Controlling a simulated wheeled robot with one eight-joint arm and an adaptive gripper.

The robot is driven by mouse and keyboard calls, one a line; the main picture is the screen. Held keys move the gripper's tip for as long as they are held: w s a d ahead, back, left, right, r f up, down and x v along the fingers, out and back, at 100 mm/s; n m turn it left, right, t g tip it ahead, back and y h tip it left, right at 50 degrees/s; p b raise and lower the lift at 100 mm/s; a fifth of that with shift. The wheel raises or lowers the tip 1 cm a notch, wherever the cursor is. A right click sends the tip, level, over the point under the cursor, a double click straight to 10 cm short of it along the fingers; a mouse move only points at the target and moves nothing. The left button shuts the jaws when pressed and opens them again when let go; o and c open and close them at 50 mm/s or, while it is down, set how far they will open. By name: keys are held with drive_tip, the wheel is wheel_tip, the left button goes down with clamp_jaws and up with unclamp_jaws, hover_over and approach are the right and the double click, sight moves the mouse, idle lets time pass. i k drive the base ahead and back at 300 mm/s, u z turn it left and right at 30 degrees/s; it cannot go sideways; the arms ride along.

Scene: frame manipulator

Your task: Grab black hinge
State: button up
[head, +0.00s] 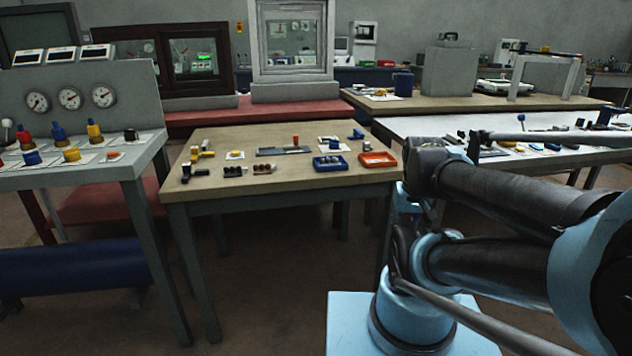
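I cannot pick out the black hinge with certainty; the parts are small and far off. A small black piece (235,171) lies near the front edge of the wooden table (300,186). Another black piece (186,173) lies further left, against a yellow part (202,173). I cannot tell whether either is a hinge. My arm fills the right side of the head view, well apart from these pieces. My gripper does not show clearly, so what it holds is hidden.
The table also holds a blue tray (318,166), an orange tray (364,163) and a grey plate (270,152). A gauge bench (85,180) stands left. A white-topped table (400,128) is behind my arm. Floor shows before the wooden table.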

sight(232, 169)
drive_tip(key=u, duration=1.3)
drive_tip(key=k, duration=1.25)
drive_tip(key=z, duration=0.65)
drive_tip(key=i, duration=1.7)
drive_tip(key=u, duration=0.5)
